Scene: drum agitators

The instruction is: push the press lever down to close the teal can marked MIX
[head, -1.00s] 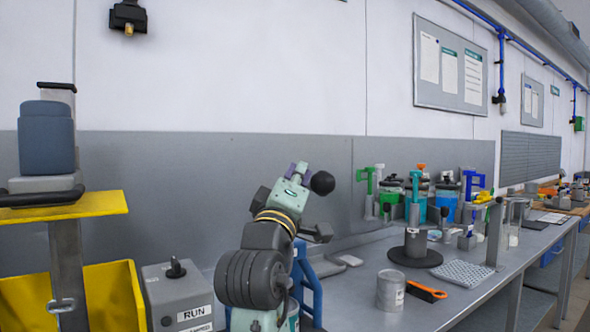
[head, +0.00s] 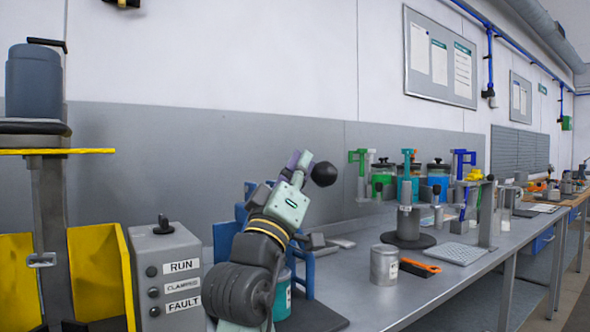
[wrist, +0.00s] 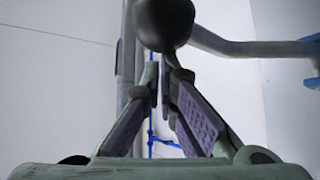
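The press is a blue frame (head: 303,268) on the bench, partly hidden behind my arm. A teal can (head: 284,292) stands in it, mostly covered by my arm; its label is too small to read. The lever's black ball knob (head: 323,174) is up at the right of my gripper (head: 300,161). In the wrist view the knob (wrist: 165,22) is just beyond my fingertips (wrist: 160,76), and the grey lever bar (wrist: 235,46) runs right from it. My purple-padded fingers come together at the tips with nothing between them. Whether they touch the knob cannot be told.
A control box (head: 166,275) with RUN, CLAMPED and FAULT labels stands left of my arm.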

